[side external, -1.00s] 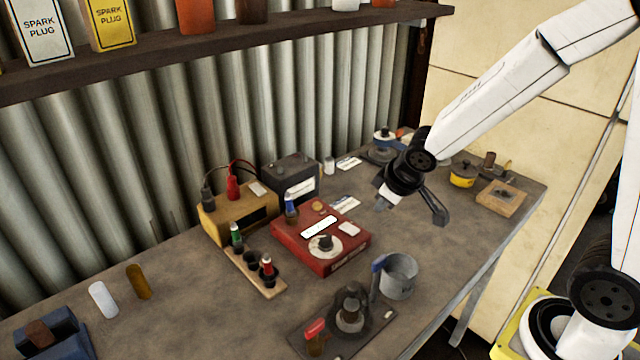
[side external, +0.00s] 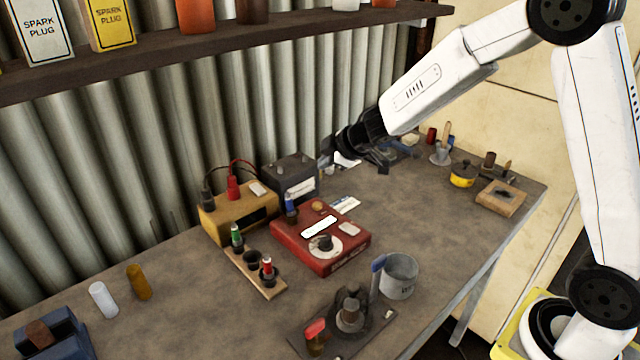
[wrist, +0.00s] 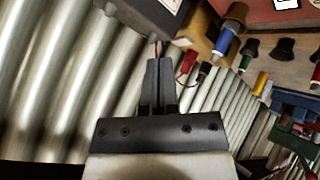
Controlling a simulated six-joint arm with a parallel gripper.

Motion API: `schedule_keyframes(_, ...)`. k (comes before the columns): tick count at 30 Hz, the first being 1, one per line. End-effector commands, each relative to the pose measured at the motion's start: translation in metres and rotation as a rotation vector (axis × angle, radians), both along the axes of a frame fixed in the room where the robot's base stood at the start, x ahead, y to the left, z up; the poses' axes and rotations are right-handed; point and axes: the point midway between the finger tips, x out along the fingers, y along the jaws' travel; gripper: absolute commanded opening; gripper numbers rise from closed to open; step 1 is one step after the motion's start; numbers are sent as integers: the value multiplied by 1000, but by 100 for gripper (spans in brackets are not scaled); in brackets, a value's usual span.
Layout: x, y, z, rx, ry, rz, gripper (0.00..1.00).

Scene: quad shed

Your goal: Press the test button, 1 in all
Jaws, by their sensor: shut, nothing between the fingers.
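A red tester box (side external: 300,252) sits mid-bench. Its top has a bright white panel (side external: 319,227), a dark dial on a white disc (side external: 324,244), a small pale rectangular piece (side external: 349,229) and a round brass-coloured piece (side external: 317,207). I cannot tell which is the test button. A blue-banded plug (side external: 291,208) stands at its back left corner. My gripper (side external: 330,156) is near the wall, behind and above the box, and apart from it. In the wrist view, my gripper's fingers (wrist: 158,68) are together and empty; the red box's edge (wrist: 262,10) shows at upper right.
A dark battery-like box (side external: 291,178) and a yellow box with leads (side external: 237,220) stand behind the tester. A wooden rack (side external: 257,275) with plugs, a metal mug (side external: 398,275) and a dark fixture (side external: 348,312) stand around its front. The bench right of the tester is mostly clear.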

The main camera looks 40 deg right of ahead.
Motion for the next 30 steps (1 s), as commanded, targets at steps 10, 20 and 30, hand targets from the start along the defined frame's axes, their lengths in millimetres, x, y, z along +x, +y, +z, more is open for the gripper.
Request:
schedule_keyframes(10,12,3,-1,-24,-13,81,0)
schedule_keyframes(20,12,3,-1,-23,-13,82,0)
schedule_keyframes(30,12,4,-7,-21,-12,81,0)
